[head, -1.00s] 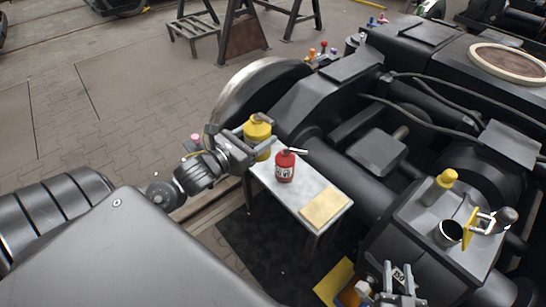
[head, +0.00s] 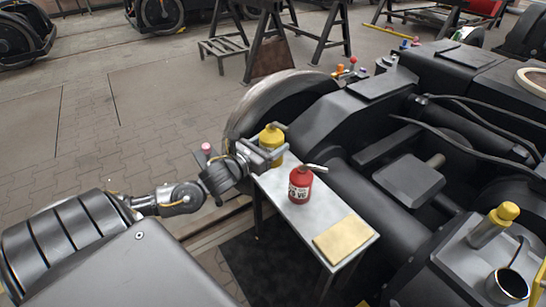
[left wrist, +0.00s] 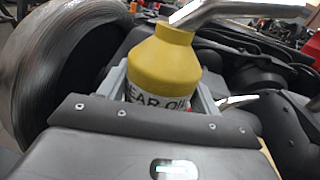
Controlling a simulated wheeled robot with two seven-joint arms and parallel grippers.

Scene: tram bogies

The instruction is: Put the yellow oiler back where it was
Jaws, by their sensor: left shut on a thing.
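The yellow oiler (head: 271,138) is upright at the far left end of a small grey table (head: 276,184). My left gripper (head: 262,153) is shut on its body. In the left wrist view the yellow oiler (left wrist: 165,65) sits between the jaws, its label partly covered by the gripper and its grey spout pointing right. Its base is hidden, so I cannot tell whether it touches the table. A red oiler (head: 300,185) stands upright on the table, nearer and to the right, apart from the gripper. My right gripper is not in view.
A tan pad (head: 345,240) lies on the table's near end. The dark bogie (head: 380,205) and its wheel (head: 245,100) crowd the table's far and right sides. A yellow-capped grey cylinder (head: 490,226) and a dark cup (head: 508,284) stand at the right.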

